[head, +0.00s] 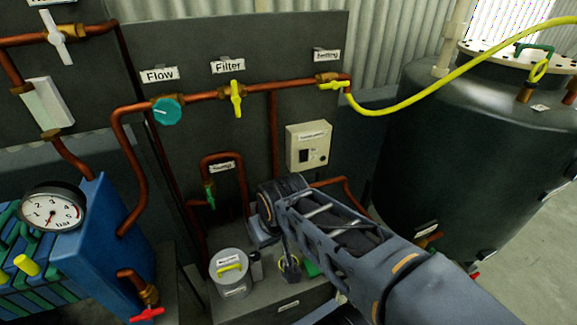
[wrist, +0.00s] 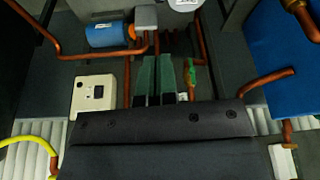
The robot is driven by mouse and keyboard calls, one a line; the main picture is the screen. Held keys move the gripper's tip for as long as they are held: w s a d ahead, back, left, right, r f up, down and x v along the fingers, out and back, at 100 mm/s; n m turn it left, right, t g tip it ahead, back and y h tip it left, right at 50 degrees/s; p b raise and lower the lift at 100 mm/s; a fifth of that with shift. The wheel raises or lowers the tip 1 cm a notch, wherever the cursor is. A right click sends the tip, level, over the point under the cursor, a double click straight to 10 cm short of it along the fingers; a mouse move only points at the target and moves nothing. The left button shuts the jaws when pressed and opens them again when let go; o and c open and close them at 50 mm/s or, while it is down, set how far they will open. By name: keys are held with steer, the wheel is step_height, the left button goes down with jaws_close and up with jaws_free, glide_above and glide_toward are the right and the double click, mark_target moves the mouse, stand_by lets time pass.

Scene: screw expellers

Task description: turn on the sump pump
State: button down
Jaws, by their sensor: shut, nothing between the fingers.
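A cream control box (head: 308,147) is fixed to the dark panel, right of centre in the head view. It carries a dark switch, a small round dark knob and a label too small to read surely. It also shows in the wrist view (wrist: 93,97), left of the fingers. My gripper (wrist: 156,62) is shut and empty; its two dark greenish fingers lie close together, pointing up the wrist view, apart from the box. In the head view my arm reaches in from the lower right, and the fingertips are mostly hidden below the box.
Copper pipes run along the panel, with a teal Flow knob (head: 167,110) and a yellow Filter valve (head: 237,98). A lidded canister (head: 231,272) stands low beside my arm. A blue motor (wrist: 108,35) shows in the wrist view.

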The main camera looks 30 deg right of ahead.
mark_target(304, 160)
steer(key=shift+d, duration=0.1)
steer(key=w+d+f+n+t+b, duration=0.4)
steer(key=w+d+n+b, duration=0.1)
steer(key=d, duration=0.5)
steer(key=w+d+f+n+t+h+b, duration=0.1)
steer(key=w+d+f+n+t+b, duration=0.3)
steer(key=d, duration=0.6)
steer(key=w+d+f+n+t+h+b, duration=0.1)
steer(key=w+d+f+n+t+b, duration=0.3)
steer(key=w+d+b, duration=0.5)
steer(key=w+d+f+n, duration=0.1)
steer(key=w+f+n, duration=0.1)
steer(key=n, duration=0.1)
steer(key=shift+w+t, duration=0.15)
steer(key=shift+t, duration=0.25)
steer(key=w, duration=0.4)
steer(key=w+d+f, duration=0.1)
steer(key=w, duration=0.9)
steer(key=shift+d+f, duration=0.3)
steer(key=shift+d, duration=0.1)
steer(key=shift+s, duration=0.1)
